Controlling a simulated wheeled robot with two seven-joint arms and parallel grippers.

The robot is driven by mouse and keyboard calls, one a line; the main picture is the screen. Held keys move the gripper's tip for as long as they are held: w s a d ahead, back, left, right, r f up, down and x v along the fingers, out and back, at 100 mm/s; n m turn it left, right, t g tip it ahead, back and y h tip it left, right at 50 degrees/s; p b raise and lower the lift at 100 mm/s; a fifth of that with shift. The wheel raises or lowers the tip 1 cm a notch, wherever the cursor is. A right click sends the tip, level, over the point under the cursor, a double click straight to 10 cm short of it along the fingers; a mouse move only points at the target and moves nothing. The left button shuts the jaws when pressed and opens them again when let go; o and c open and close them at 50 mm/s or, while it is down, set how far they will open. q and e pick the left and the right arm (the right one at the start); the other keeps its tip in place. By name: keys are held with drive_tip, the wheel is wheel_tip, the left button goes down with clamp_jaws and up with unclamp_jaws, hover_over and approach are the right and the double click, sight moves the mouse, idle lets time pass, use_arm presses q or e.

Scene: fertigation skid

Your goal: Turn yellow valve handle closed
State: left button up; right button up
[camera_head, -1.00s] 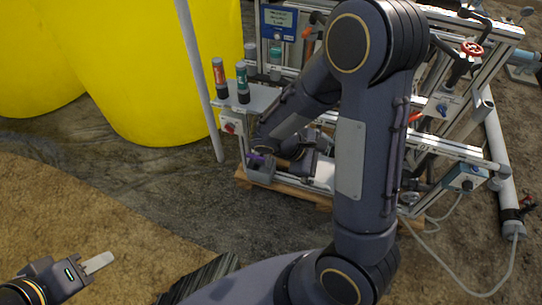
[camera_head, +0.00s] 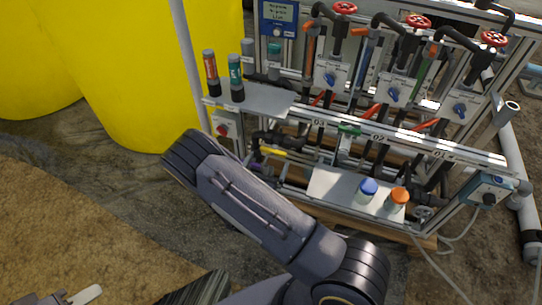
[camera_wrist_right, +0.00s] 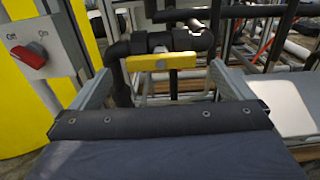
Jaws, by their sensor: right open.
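The yellow valve handle (camera_head: 273,151) is on a dark pipe at the lower left of the skid. In the right wrist view the handle (camera_wrist_right: 160,61) is a flat bar lying roughly level, about parallel to the black pipe (camera_wrist_right: 165,42) just behind it. My right gripper (camera_wrist_right: 160,76) is open, its two grey fingers apart on either side of the view, with the handle ahead between them. No contact with the handle is visible. In the head view my right forearm hides most of this gripper. My left gripper (camera_head: 76,297) is at the bottom left, partly cut off.
A red rotary switch (camera_wrist_right: 30,55) on a grey box stands left of the handle. A grey shelf (camera_head: 262,98) with bottles is above it. A white plate (camera_head: 335,188) with blue-capped and orange-capped containers is to the right. Red handwheels (camera_head: 418,21) line the top.

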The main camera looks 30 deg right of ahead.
sight(272, 153)
drive_tip(key=shift+x, duration=2.1)
drive_tip(key=shift+s, duration=0.1)
drive_tip(key=c, duration=0.9)
